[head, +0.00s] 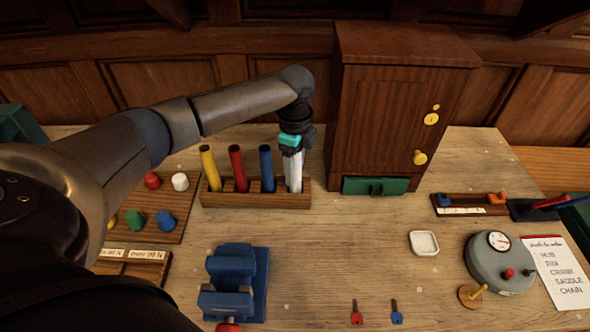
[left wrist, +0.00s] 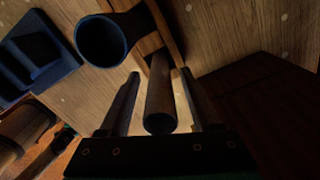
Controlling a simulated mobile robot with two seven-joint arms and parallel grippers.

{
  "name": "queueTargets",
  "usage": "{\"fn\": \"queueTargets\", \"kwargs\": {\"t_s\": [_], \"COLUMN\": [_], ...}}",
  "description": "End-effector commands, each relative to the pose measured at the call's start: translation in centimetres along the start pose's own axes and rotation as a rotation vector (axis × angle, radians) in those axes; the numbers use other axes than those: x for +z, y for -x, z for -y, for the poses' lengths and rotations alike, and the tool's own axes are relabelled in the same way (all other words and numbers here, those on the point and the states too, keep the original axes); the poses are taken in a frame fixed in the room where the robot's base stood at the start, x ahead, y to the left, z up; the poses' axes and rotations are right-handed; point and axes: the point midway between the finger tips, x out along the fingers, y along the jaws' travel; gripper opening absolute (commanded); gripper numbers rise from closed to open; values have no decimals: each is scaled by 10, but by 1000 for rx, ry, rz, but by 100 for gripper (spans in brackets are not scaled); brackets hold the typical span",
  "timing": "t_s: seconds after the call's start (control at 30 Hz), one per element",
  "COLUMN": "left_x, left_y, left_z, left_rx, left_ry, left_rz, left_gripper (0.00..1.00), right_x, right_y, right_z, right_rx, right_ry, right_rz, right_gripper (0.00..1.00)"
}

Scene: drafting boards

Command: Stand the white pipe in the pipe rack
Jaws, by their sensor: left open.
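The white pipe (head: 293,172) stands upright in the right-end slot of the wooden pipe rack (head: 256,200). My left gripper (head: 291,151) is above and around its upper part, pointing down. In the left wrist view the pipe (left wrist: 161,102) looks dark in shadow and lies between the two fingers, with gaps on both sides. The left gripper is open. The rack's other slots hold a yellow pipe (head: 210,168), a red pipe (head: 238,168) and a blue pipe (head: 266,168). The blue pipe's open end (left wrist: 103,41) shows beside the fingers. My right gripper is out of view.
A wooden cabinet (head: 390,120) stands close to the right of the rack. A board with coloured knobs (head: 150,222) is at the left, and a blue vise (head: 238,275) is in front. The table between the vise and the white dish (head: 424,243) is mostly clear.

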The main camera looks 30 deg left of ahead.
Motion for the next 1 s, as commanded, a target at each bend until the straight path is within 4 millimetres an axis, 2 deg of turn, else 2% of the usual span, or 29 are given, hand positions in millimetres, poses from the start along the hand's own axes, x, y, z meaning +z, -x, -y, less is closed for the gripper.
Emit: {"fn": "queueTargets", "kwargs": {"t_s": [0.3, 0.5, 0.67, 1.0], "left_x": [0, -1, 0, -1], "left_y": [71, 99, 107, 106], "left_z": [1, 1, 0, 0], "left_rx": [-4, -2, -1, 0], "left_ry": [-1, -1, 0, 0], "left_rz": [-2, -2, -2, -2], "left_gripper": [64, 64, 64, 64], "right_x": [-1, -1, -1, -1], "right_y": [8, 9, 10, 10], "right_z": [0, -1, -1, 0], "right_rx": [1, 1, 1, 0], "right_ry": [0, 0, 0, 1], "right_rz": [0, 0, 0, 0], "right_gripper": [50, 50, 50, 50]}}
